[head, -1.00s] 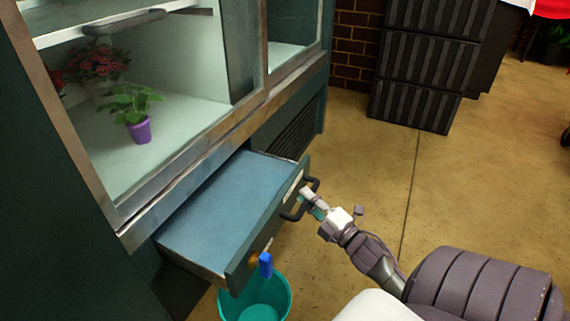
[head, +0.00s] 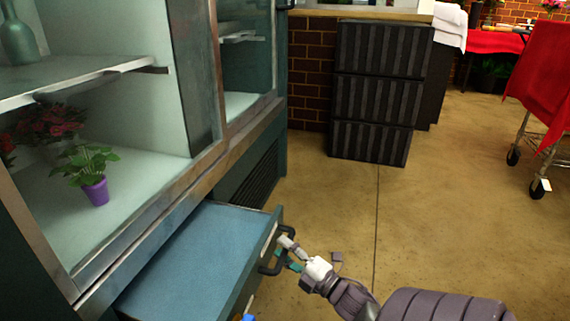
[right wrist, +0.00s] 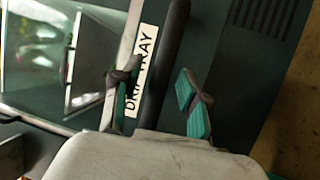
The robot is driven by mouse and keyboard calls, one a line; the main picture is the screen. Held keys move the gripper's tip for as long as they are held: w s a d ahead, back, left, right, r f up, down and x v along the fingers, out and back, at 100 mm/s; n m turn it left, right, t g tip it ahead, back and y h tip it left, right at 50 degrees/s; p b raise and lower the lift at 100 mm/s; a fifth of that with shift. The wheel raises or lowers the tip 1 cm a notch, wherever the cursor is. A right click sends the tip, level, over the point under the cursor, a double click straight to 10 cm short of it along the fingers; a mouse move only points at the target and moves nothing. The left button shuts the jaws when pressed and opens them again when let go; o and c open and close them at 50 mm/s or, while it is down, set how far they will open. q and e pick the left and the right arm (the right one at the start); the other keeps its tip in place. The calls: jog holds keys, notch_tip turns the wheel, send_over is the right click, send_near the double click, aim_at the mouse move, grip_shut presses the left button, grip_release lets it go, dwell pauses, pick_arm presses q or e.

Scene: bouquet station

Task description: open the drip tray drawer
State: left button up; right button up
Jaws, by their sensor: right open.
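The drip tray drawer (head: 190,265) stands pulled out from under the glass cabinet, its inside blue and empty where visible. Its dark handle (head: 264,268) is on the front panel. My right gripper (head: 290,254) is at the handle. In the right wrist view the open fingers (right wrist: 160,92) are on either side of the dark handle bar (right wrist: 173,45), with a visible gap on the right side. The white "DRIP TRAY" label (right wrist: 141,70) lies beside the bar, partly behind the left finger.
The cabinet above holds a plant in a purple pot (head: 96,191) and red flowers (head: 50,122). A stack of dark crates (head: 375,92) stands at the back. A cart with red cloth (head: 545,75) is at the right. The floor between is clear.

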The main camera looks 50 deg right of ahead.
jog(key=s+f, duration=0.2)
jog(key=s, duration=0.9)
jog(key=shift+s, duration=0.4)
